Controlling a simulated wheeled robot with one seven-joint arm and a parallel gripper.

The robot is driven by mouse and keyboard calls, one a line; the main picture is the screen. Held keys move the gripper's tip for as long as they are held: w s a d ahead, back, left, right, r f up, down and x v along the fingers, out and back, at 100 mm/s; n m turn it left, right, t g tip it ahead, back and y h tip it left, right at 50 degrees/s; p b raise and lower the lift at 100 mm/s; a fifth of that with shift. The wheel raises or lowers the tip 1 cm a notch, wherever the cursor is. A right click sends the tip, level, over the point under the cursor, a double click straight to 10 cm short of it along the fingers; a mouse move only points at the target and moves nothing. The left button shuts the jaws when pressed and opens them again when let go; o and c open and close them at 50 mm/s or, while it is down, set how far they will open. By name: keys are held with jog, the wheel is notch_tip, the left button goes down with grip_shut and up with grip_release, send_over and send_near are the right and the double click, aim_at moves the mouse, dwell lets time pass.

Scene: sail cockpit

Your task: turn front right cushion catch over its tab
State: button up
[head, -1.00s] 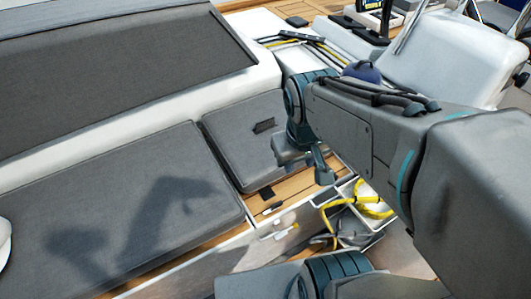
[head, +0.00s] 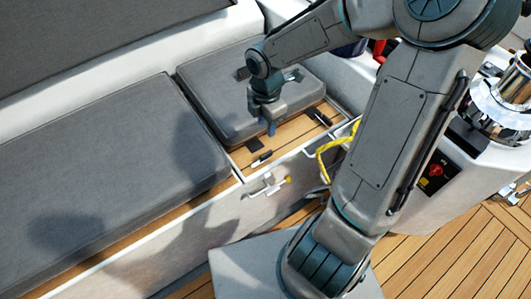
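The small grey cushion (head: 215,105) lies on the teak seat ledge (head: 290,128). A flat black tab (head: 254,143) sticks out from its front edge. A small dark catch (head: 262,158) is on the teak just in front of that tab, apart from it. Another dark catch (head: 319,117) is on the teak near the cushion's right corner; a tab beside it cannot be made out. My gripper (head: 270,128) points down at the cushion's front edge, between the two catches. It appears empty, touching neither catch. The fingers are too small to tell their opening.
A long grey cushion (head: 120,180) lies to the left. A latch (head: 268,187) sits on the white locker front below the ledge. Yellow rope (head: 335,146) hangs right of the ledge. A winch (head: 500,105) and red-switch panel (head: 436,170) stand further right.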

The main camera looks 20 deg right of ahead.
aim_at(266, 153)
notch_tip(266, 153, down, 14)
jog(key=b, duration=0.7)
jog(key=shift+r, duration=0.1)
grip_shut()
